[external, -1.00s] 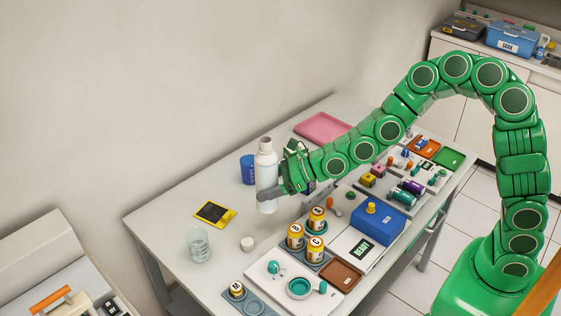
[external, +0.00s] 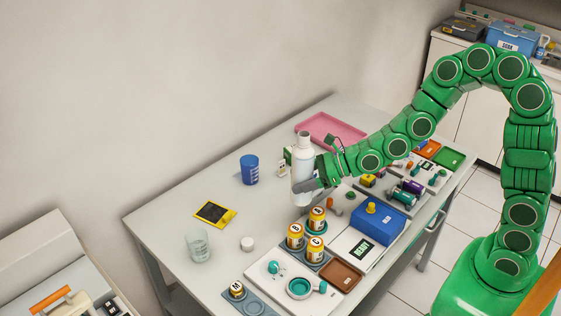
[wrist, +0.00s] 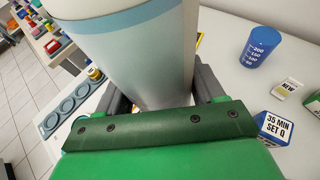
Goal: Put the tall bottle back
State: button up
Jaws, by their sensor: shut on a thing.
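The tall bottle (external: 304,155) is white with a narrow neck and stands upright in my gripper (external: 306,186). My gripper is shut on its lower body. In the wrist view the bottle (wrist: 140,50) fills the space between the two grey fingers (wrist: 160,100); its top is out of frame. The bottle is behind the amber labelled jars in the external view. I cannot tell whether its base is clear of the table.
A blue cup (external: 249,170) stands left of the bottle, with a pink tray (external: 322,127) behind. Amber jars (external: 295,237), a blue box (external: 378,223) and a brown tray (external: 341,275) sit in front. A clear beaker (external: 199,246), white cap (external: 247,244) and yellow device (external: 215,213) lie left.

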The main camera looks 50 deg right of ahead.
jog(key=shift+w+a+f, duration=0.75)
jog(key=shift+w+f, duration=1.35)
jog(key=shift+f, duration=0.05)
jog(key=shift+w+a+f, duration=0.7)
jog(key=shift+w+f, duration=1.35)
jog(key=shift+f, duration=0.1)
jog(key=shift+w+a+f, duration=0.75)
jog(key=shift+w+f, duration=1.35)
jog(key=shift+f, duration=0.05)
jog(key=o, duration=1.2)
jog(key=shift+f, duration=0.1)
jog(key=shift+r, duration=0.2)
jog(key=shift+s+d+r, duration=0.2)
jog(key=shift+s+d, duration=0.15)
jog(key=shift+d, duration=0.1)
jog(key=v, duration=1)
jog(key=shift+s+d, duration=0.2)
jog(key=shift+s, duration=0.1)
